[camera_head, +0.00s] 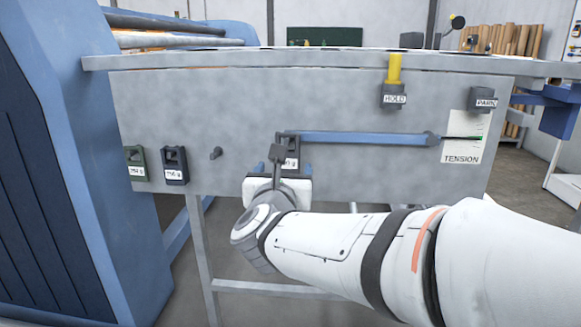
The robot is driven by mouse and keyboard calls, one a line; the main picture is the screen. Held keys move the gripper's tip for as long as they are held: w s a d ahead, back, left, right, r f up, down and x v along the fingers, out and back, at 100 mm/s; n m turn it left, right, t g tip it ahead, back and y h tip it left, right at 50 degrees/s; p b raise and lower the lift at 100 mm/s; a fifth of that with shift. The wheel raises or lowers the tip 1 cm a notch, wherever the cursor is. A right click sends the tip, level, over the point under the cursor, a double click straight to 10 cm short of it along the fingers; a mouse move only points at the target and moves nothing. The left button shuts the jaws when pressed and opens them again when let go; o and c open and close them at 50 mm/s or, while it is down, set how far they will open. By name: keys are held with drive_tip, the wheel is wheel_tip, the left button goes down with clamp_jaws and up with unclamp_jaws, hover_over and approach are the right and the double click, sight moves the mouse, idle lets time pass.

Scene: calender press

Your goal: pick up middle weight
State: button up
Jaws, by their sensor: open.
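A dark green weight (135,163) and a dark blue weight (176,166) hang side by side at the left of the grey panel, each with a white label. A dark grey weight (291,146) is at the left end of the blue lever (365,138), its label partly hidden. The dark blue weight is between the other two in the picture.
A bare peg (215,153) sticks out right of the dark blue weight. The panel (240,110) also carries a yellow-handled HOLD part (394,78), a PARK block (484,99) and a TENSION scale (462,150). A blue machine housing (90,150) stands at the left.

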drive_tip(key=w+b, duration=0.1)
drive_tip(key=w, duration=0.5)
drive_tip(key=shift+w+f, duration=0.15)
drive_tip(key=shift+w, duration=0.2)
drive_tip(key=c, duration=1.4)
drive_tip(key=shift+c, duration=0.2)
drive_tip(key=s+r+p, duration=0.1)
drive_tip(key=s+p, duration=0.2)
drive_tip(key=s, duration=1.5)
drive_tip(key=shift+r, duration=0.3)
